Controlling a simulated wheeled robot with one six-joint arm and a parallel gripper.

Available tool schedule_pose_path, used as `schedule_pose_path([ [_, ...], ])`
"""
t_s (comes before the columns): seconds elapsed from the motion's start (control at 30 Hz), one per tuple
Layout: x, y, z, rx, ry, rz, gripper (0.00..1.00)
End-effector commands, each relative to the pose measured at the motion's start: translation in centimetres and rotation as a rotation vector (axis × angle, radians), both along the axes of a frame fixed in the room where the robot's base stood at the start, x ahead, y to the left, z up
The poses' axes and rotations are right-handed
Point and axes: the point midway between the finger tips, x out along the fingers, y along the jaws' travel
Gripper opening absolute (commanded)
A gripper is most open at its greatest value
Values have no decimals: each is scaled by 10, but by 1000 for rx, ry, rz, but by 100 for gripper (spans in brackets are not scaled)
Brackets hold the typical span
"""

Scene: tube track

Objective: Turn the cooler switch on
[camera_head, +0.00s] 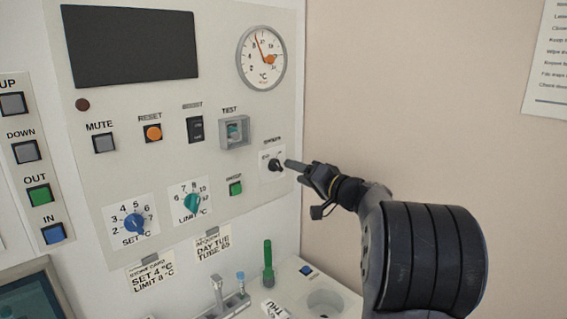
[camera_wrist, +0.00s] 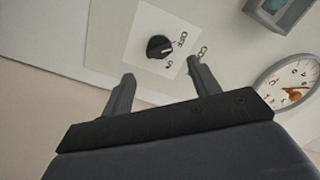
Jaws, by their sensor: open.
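The cooler switch (camera_head: 275,165) is a black rotary knob on a white plate, on the right side of the panel. In the wrist view the knob (camera_wrist: 159,47) shows whole, with OFF and ON printed beside it. Its pointer seems to face the OFF label, but the mark is small. My gripper (camera_head: 298,172) is just right of the knob in the head view. In the wrist view my gripper (camera_wrist: 160,72) is open and empty. Its two fingers stand apart on either side of the knob's line, and the knob appears beyond the fingertips, not between them.
A boxed TEST switch (camera_head: 235,131) and a round dial gauge (camera_head: 262,58) are above the cooler switch. A green button (camera_head: 236,187) and a teal limit knob (camera_head: 191,202) are to its left. A green-capped tube (camera_head: 268,262) stands below.

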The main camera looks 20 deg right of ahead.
Motion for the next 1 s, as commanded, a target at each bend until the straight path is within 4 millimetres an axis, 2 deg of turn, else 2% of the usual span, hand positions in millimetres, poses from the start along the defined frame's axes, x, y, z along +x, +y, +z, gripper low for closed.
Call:
schedule_pose_path([
  [0.1, 22, 10, 3, 1, 2, 4, 58],
  [0.3, 47, 20, 2, -1, 1, 3, 58],
  [0.43, 54, 22, 1, 0, 1, 1, 58],
  [0.7, 55, 23, 0, -1, 0, 0, 58],
  [1.0, 55, 23, 0, -1, 0, 0, 35],
])
